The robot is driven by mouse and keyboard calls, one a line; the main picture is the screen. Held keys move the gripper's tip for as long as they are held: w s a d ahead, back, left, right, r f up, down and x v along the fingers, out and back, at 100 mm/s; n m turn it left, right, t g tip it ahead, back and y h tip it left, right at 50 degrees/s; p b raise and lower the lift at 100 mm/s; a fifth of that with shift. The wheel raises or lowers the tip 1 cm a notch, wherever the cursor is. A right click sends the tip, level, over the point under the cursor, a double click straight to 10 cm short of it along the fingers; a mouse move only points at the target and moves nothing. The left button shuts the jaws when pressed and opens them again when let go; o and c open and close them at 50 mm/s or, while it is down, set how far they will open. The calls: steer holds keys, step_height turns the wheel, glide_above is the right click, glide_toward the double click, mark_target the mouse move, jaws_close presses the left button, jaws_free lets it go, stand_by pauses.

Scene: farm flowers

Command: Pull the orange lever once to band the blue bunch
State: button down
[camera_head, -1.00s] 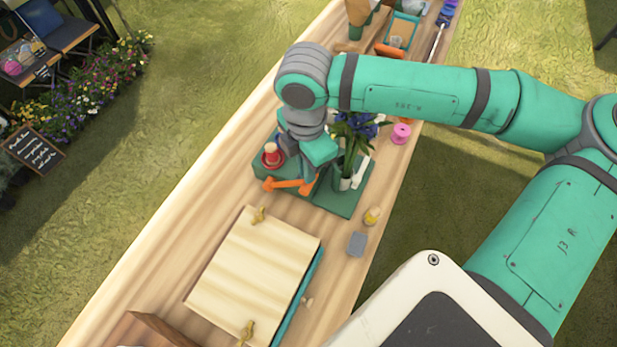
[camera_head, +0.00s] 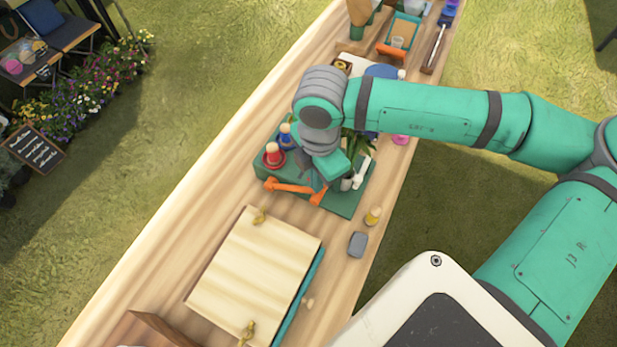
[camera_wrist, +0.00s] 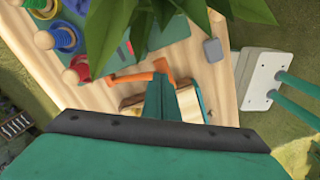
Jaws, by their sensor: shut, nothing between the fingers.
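The orange lever (camera_head: 290,187) runs along the front of the green banding stand (camera_head: 342,202) in the head view. It also shows in the wrist view (camera_wrist: 140,76), with its handle end close to my fingertips. My gripper (camera_head: 322,180) is shut and empty, pointing down beside the lever's right end. In the wrist view its teal fingers (camera_wrist: 158,96) overlap the handle area; I cannot tell whether they touch it. The blue bunch (camera_head: 371,135) is upright in the stand behind my wrist, mostly hidden. Its green leaves (camera_wrist: 180,12) fill the top of the wrist view.
Red (camera_head: 274,157) and blue (camera_head: 287,137) spools stand left of my gripper. A wooden board (camera_head: 255,270) lies in front. A small yellow bottle (camera_head: 373,216) and a grey block (camera_head: 357,244) sit near the right edge. Bare tabletop lies to the left.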

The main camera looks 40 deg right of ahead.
steer(key=shift+f, duration=0.1)
steer(key=s+f, duration=0.2)
steer(key=f, duration=0.1)
steer(key=shift+d, duration=0.4)
steer(key=shift+f, duration=0.15)
steer(key=shift+s+d+f, duration=0.1)
steer(key=shift+s+f, duration=0.1)
steer(key=shift+f, duration=0.65)
steer(key=shift+s+d+f, duration=0.1)
steer(key=shift+s+f, duration=0.1)
steer(key=shift+f, duration=0.75)
steer(key=shift+s+d+f, duration=0.1)
steer(key=shift+s+f, duration=0.15)
steer(key=shift+f, duration=0.5)
